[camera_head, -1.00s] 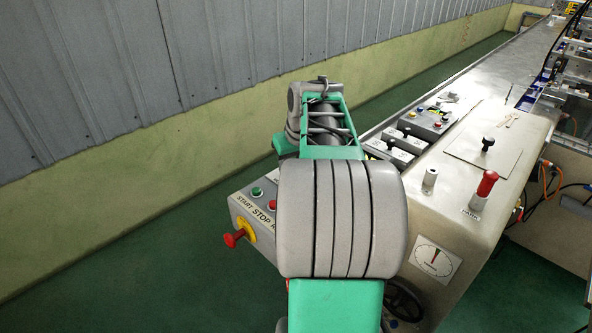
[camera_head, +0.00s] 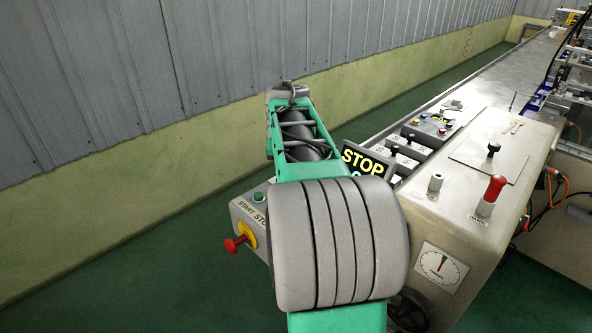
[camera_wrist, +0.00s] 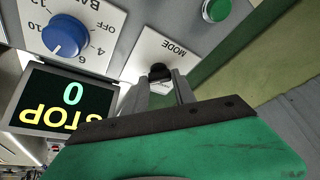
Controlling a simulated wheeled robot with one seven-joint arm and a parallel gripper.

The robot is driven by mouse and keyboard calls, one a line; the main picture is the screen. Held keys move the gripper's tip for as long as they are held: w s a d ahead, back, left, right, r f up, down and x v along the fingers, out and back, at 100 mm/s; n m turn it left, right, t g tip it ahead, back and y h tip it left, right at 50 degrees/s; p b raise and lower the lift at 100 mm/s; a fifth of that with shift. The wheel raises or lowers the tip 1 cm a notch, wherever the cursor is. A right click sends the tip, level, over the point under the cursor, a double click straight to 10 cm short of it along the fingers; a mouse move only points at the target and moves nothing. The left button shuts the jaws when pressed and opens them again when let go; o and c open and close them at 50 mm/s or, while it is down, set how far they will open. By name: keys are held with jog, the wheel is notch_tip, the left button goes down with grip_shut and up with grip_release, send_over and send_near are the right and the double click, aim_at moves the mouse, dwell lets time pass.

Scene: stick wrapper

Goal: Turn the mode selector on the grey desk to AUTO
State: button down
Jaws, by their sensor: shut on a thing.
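The mode selector's black knob (camera_wrist: 160,71) sits on a white plate marked MODE (camera_wrist: 174,46) in the wrist view. My gripper (camera_wrist: 161,84) is shut on this knob, one finger on each side. The fingers hide part of the knob and the lower plate, so I cannot read AUTO or see which way the selector points. The plate is on the grey desk (camera_wrist: 165,15), whose left end also shows in the head view (camera_head: 246,225). In the head view my arm hides the selector and my gripper.
A blue dial (camera_wrist: 66,37) and a black display reading STOP and 0 (camera_wrist: 66,100) lie left of the selector. A green button (camera_wrist: 215,9) is above right. A red emergency knob (camera_head: 236,244) juts from the desk's end. A beige machine (camera_head: 480,165) stands right.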

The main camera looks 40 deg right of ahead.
jog(key=shift+s+a+f, duration=0.1)
jog(key=shift+s+f, duration=0.05)
jog(key=shift+f, duration=0.2)
jog(key=c, duration=1.5)
grip_release()
jog(key=o, duration=0.5)
jog(key=shift+r, duration=0.2)
jog(key=shift+r, duration=0.15)
jog(key=shift+r, duration=0.35)
jog(key=v, duration=0.7)
jog(key=shift+s, duration=0.1)
